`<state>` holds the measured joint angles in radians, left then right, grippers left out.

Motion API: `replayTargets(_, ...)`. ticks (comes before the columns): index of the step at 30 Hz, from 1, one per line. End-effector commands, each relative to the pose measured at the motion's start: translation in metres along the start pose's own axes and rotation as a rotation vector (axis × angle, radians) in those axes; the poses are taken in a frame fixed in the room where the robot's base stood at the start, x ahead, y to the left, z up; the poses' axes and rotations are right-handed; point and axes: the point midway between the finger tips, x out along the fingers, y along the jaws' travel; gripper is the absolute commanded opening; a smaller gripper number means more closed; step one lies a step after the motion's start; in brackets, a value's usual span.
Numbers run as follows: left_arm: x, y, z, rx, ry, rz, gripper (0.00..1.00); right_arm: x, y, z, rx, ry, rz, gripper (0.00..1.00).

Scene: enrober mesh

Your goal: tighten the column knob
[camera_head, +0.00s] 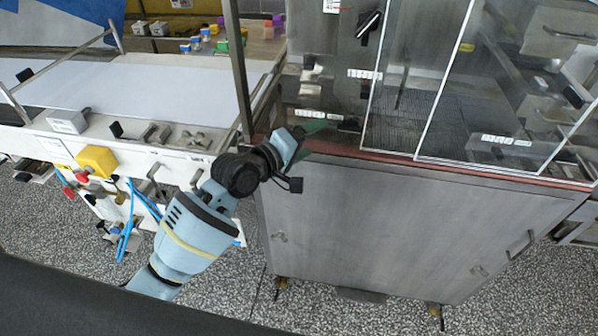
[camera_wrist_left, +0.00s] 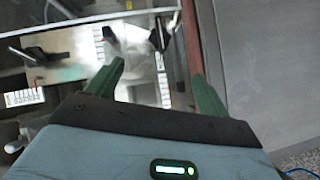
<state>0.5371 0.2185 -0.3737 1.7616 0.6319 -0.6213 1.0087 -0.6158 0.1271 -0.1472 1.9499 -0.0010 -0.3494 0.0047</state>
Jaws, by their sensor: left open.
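Several black knobs and handles sit on the metal front of the machine; I cannot tell for sure which is the column knob. One dark knob (camera_head: 349,124) is low on the panel, just above the red edge; in the left wrist view this wing-shaped knob (camera_wrist_left: 158,36) lies ahead of the fingers. A longer black handle (camera_head: 368,23) is higher up and shows at left in the wrist view (camera_wrist_left: 38,54). My left gripper (camera_head: 312,141) is open and empty near the panel's lower left; its green fingers also show in the wrist view (camera_wrist_left: 157,72). My right gripper is out of view.
Clear sliding panels (camera_head: 430,80) cover the machine's right part. A metal post (camera_head: 238,70) rises left of my gripper. A white conveyor (camera_head: 130,80) with a yellow switch box (camera_head: 96,159) stands left. A grey cabinet (camera_head: 390,220) is below.

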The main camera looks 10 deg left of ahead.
Motion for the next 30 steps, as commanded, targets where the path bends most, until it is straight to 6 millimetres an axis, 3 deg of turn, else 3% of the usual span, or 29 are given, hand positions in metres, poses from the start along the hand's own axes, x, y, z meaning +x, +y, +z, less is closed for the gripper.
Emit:
replayTargets(6, -0.010, -0.035, 0.015, 0.051, 0.013, -0.043, 0.80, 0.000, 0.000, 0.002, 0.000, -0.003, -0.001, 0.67)
replayTargets(13, -0.020, -0.059, 0.026, 0.097, 0.023, -0.076, 0.80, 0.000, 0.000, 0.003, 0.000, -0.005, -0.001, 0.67)
replayTargets(27, -0.024, -0.069, 0.030, 0.120, 0.027, -0.091, 0.80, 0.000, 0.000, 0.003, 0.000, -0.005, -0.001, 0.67)
replayTargets(30, -0.024, -0.069, 0.030, 0.119, 0.026, -0.091, 0.70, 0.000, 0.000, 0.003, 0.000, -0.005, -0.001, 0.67)
